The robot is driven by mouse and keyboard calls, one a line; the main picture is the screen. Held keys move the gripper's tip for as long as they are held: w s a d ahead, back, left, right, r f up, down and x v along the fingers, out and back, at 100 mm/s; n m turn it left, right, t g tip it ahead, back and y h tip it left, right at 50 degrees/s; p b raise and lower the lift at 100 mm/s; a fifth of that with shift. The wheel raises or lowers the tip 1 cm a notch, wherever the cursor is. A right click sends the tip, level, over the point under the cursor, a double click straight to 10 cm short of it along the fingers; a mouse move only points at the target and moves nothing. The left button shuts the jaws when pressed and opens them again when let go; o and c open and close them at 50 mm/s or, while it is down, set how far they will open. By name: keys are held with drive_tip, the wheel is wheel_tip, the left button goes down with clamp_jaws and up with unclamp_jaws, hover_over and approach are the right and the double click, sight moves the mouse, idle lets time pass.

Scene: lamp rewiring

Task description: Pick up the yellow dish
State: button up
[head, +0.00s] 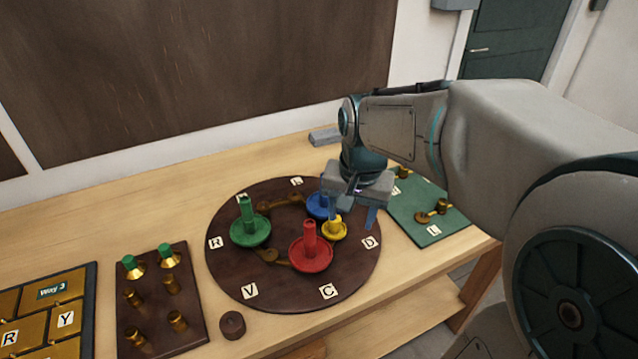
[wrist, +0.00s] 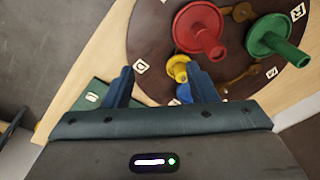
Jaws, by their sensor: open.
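The yellow dish (head: 336,229) is small, with a short yellow post. It sits on the round dark brown board (head: 300,290), between the red dish (head: 311,254) and the blue dish (head: 317,206). In the wrist view the yellow dish (wrist: 178,68) shows just beyond the right finger. My gripper (head: 352,214) is open and empty, pointing down over the board's right side. In the wrist view my gripper (wrist: 158,85) has its fingers wide apart, with the yellow dish near the right finger. The blue dish (wrist: 184,92) is partly hidden by that finger.
A green dish (head: 250,228) stands on the board's left. A green panel (head: 428,216) with brass posts lies right of the board. A brown panel (head: 160,305) with brass posts and a small brown puck (head: 232,324) lie at left.

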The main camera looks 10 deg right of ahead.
drive_tip(key=w+r+m+g+p, duration=0.1)
drive_tip(key=w+m, duration=0.2)
drive_tip(key=w, duration=0.2)
drive_tip(key=w+r+m+p, duration=0.1)
drive_tip(key=w+m+p, duration=0.1)
drive_tip(key=w, duration=0.3)
hover_over(338, 219)
wheel_tip(338, 219, down, 9)
drive_tip(key=shift+r+p, duration=0.15)
drive_tip(key=shift+p, duration=0.15)
drive_tip(key=shift+w+a+f+p, duration=0.2)
drive_tip(key=shift+f+p, duration=0.15)
drive_tip(key=shift+f, duration=1)
drive_tip(key=shift+w+a+f+p, duration=0.15)
drive_tip(key=shift+f+p, duration=0.2)
drive_tip(key=shift+f, duration=0.95)
drive_tip(key=shift+s, duration=0.1)
drive_tip(key=c, duration=1.1)
